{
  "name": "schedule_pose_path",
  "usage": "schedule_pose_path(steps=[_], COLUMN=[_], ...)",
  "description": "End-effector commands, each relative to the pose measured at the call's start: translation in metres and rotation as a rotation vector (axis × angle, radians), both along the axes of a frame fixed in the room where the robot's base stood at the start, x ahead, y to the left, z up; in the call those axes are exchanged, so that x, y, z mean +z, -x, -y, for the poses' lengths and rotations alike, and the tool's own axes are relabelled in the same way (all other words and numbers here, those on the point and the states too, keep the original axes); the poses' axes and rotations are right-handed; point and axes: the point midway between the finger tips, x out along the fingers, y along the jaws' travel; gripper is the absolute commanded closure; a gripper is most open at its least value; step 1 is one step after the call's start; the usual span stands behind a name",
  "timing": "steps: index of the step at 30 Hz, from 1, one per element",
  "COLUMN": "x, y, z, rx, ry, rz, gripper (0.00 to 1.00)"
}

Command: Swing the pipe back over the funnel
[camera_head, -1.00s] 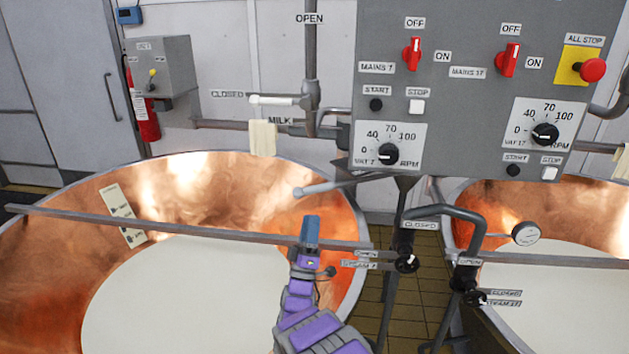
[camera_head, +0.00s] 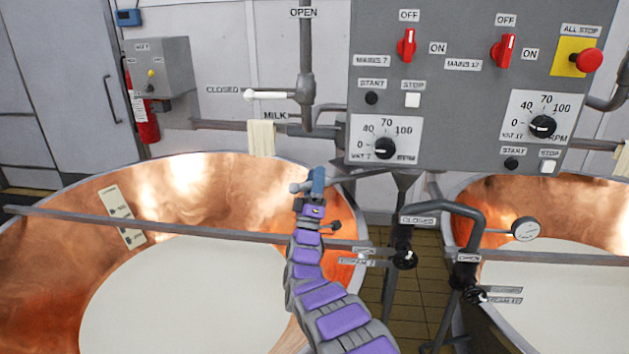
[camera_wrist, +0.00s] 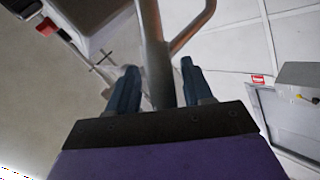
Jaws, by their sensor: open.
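The grey pipe reaches out from beneath the control panel over the left copper vat (camera_head: 75,270). Its rounded free end (camera_head: 295,188) shows just left of my gripper (camera_head: 314,182). The fingers cover part of the pipe behind that end. A dark funnel (camera_head: 403,182) stands to the right, under the panel, between the two vats. In the wrist view my two blue fingers (camera_wrist: 158,88) are apart, and a grey pipe (camera_wrist: 154,50) shows between them. I cannot tell whether either finger touches it. My gripper is open.
A long rail (camera_head: 180,231) crosses the left vat, below my gripper. The control panel (camera_head: 450,90) hangs close above and right. Valve handles (camera_head: 404,259) and a bent pipe (camera_head: 455,209) stand right, by the second vat (camera_head: 590,205).

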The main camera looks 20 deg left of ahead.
Motion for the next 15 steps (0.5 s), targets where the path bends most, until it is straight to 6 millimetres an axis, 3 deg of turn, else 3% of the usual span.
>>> schedule_pose_path(steps=[4, 15], x=[-0.0015, -0.0018], y=[0.0004, -0.0008], z=[-0.0035, -0.0008], rx=[0.002, 0.001], ry=[0.002, 0.0], rz=[0.0, -0.003], gripper=[0.51, 0.87])
